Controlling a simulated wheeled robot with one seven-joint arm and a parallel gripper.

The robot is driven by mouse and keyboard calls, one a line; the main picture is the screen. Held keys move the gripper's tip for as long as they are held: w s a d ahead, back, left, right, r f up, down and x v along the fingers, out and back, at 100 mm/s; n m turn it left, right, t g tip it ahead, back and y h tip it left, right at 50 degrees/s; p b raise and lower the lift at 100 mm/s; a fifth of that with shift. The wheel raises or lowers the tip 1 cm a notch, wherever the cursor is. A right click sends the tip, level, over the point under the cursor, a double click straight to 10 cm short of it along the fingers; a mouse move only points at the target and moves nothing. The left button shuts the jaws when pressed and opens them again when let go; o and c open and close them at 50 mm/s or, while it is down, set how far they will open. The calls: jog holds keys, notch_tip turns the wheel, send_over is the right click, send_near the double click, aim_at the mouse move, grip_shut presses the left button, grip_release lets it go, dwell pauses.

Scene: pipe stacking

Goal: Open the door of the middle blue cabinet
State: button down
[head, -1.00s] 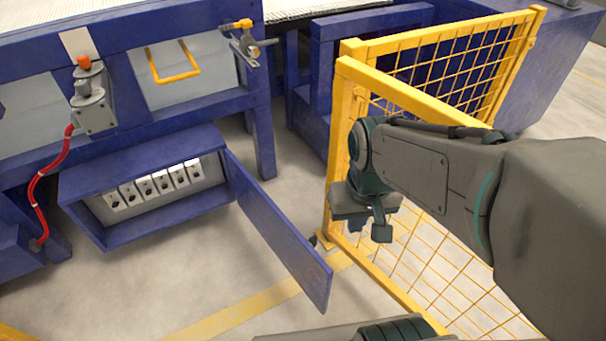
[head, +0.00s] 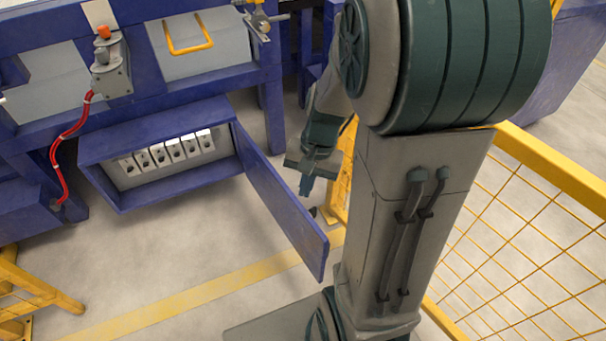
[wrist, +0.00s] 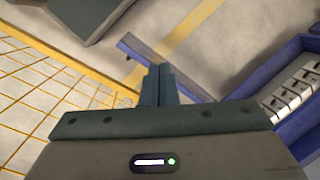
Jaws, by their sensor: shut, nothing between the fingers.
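The blue cabinet (head: 160,200) is low under the blue bench, its front open and several white switch-like units (head: 168,152) showing inside. Its blue door (head: 280,205) is swung wide open, hinged on the cabinet's right side and standing out over the floor. My gripper (head: 307,184) is shut and empty, to the right of the door and apart from it in the head view. In the wrist view the shut fingers (wrist: 158,84) point toward the door (wrist: 150,55), whose edge shows just past them. The cabinet (wrist: 300,88) shows at the right there.
A yellow mesh fence (head: 530,220) stands close on the right, behind my arm. Another yellow frame (head: 30,290) is at the lower left. A red hose (head: 65,140) hangs left of the cabinet. The floor (head: 180,260) before the cabinet is clear, with a yellow line.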

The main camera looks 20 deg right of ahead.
jog(key=w+d+f+m+y+p, duration=0.1)
jog(key=w+d+f+m+y, duration=0.15)
jog(key=d+f+m, duration=0.65)
jog(key=d+b+x, duration=0.1)
jog(key=b+x, duration=0.3)
jog(key=x, duration=0.7)
jog(key=shift+d+f+h, duration=0.25)
jog(key=shift+f+h, duration=0.1)
jog(key=shift+f, duration=0.25)
jog(key=shift+w, duration=0.15)
